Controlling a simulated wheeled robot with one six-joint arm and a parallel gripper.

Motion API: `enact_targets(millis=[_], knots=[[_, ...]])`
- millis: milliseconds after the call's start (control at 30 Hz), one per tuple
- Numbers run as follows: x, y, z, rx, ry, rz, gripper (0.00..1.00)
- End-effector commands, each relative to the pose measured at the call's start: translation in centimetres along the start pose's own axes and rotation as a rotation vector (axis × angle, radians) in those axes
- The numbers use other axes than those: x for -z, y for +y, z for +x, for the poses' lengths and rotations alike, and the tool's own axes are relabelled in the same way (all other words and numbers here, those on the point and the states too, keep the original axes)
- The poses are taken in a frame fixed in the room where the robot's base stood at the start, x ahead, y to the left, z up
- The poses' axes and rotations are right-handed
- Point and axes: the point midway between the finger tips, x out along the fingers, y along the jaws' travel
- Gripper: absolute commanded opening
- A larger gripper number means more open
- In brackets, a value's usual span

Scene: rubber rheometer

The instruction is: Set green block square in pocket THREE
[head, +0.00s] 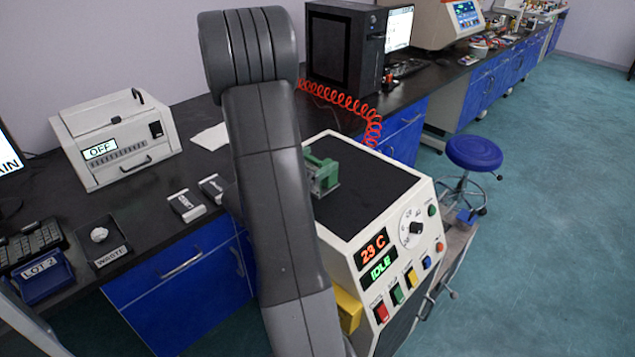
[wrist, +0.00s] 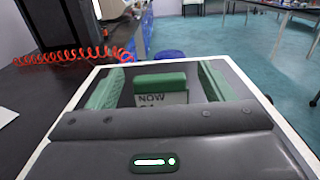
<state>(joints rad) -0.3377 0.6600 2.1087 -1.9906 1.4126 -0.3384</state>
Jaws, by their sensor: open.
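In the wrist view my gripper (wrist: 160,88) shows as two green side fingers, set wide apart above the dark top of the machine. Between them is a green piece (wrist: 160,80) with a pale label below it reading "NOW"; the label's lower part is hidden by my gripper's housing. I cannot tell whether this piece is the green block or a fixture. In the head view my arm covers most of this area, and a green part (head: 323,174) shows beside it over the machine top. I cannot make out any pocket marked THREE.
The cream machine (head: 430,208) reads "23 C" and "IDLE". A white unit (head: 115,142) reading "OFF", a WASTE tray (head: 107,261) and a blue LOT 2 tray (head: 43,283) are on the left bench. A red coiled hose (head: 345,101) runs behind the machine. A blue stool (head: 474,152) stands right.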

Motion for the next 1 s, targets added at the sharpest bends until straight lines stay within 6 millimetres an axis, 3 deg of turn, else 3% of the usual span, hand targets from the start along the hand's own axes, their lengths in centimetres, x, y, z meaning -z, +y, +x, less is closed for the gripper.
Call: enact_targets(millis=[133, 400, 700, 767, 1000], knots=[[-0.04, -0.06, 1.06, 0.001, 0.000, -0.001, 0.75], [0.01, -0.02, 1.16, 0.000, 0.000, -0.001, 0.73], [0.01, -0.02, 1.14, 0.000, 0.000, -0.001, 0.14], [-0.02, -0.01, 1.14, 0.000, -0.001, 0.000, 0.04], [-0.30, -0.01, 1.14, 0.000, -0.001, 0.001, 0.04]])
